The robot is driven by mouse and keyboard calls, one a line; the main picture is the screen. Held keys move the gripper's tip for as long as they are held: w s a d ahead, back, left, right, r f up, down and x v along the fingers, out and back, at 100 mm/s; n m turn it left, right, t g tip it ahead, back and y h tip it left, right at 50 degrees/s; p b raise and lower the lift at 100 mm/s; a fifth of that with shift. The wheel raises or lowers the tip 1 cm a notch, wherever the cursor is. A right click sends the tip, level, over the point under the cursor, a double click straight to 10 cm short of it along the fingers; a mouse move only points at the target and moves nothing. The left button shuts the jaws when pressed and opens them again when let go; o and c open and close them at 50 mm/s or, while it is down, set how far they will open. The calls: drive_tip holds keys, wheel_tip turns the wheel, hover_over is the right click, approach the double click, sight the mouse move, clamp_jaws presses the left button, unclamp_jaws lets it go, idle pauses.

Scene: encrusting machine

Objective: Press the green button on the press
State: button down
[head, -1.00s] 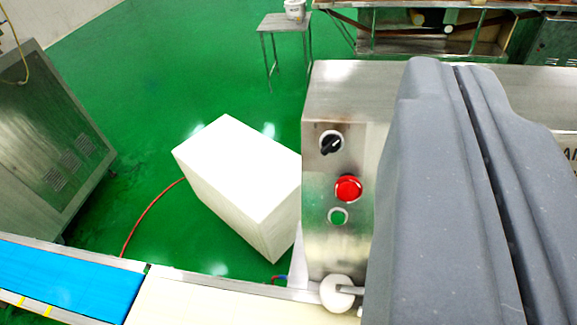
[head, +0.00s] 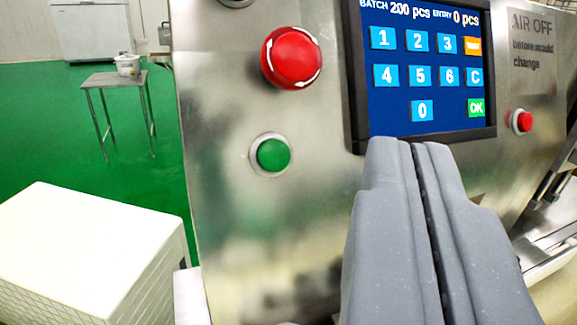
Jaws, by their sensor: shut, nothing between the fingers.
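The green button (head: 273,155) sits in a silver ring on the steel front panel of the press (head: 225,220), left of the middle of the head view. My gripper (head: 404,145) is shut and empty, its two grey fingers side by side. Its tips show to the right of the green button, just under the lower edge of the touch screen. I cannot tell how far the tips are from the panel.
A large red button (head: 291,57) is above the green one. A lit touch screen (head: 425,70) with number keys is at upper right, with a small red button (head: 521,121) beside it. A white block (head: 85,245) stands at lower left. A small table (head: 113,82) is behind.

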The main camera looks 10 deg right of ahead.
sight(274, 156)
drive_tip(key=shift+w+a+f, duration=0.35)
drive_tip(key=shift+w+f, duration=0.3)
drive_tip(key=shift+w, duration=0.6)
drive_tip(key=shift+w+a+f, duration=0.4)
drive_tip(key=shift+w+f, duration=0.3)
drive_tip(key=shift+w, duration=0.6)
drive_tip(key=shift+w+a+f, duration=0.35)
drive_tip(key=shift+w+f, duration=0.3)
drive_tip(key=shift+w, duration=0.6)
drive_tip(key=shift+w+p, duration=0.15)
drive_tip(key=shift+p, duration=0.25)
drive_tip(key=shift+w+a+f+p, duration=0.1)
drive_tip(key=shift+w+f+p, duration=0.05)
drive_tip(key=shift+w+p, duration=0.15)
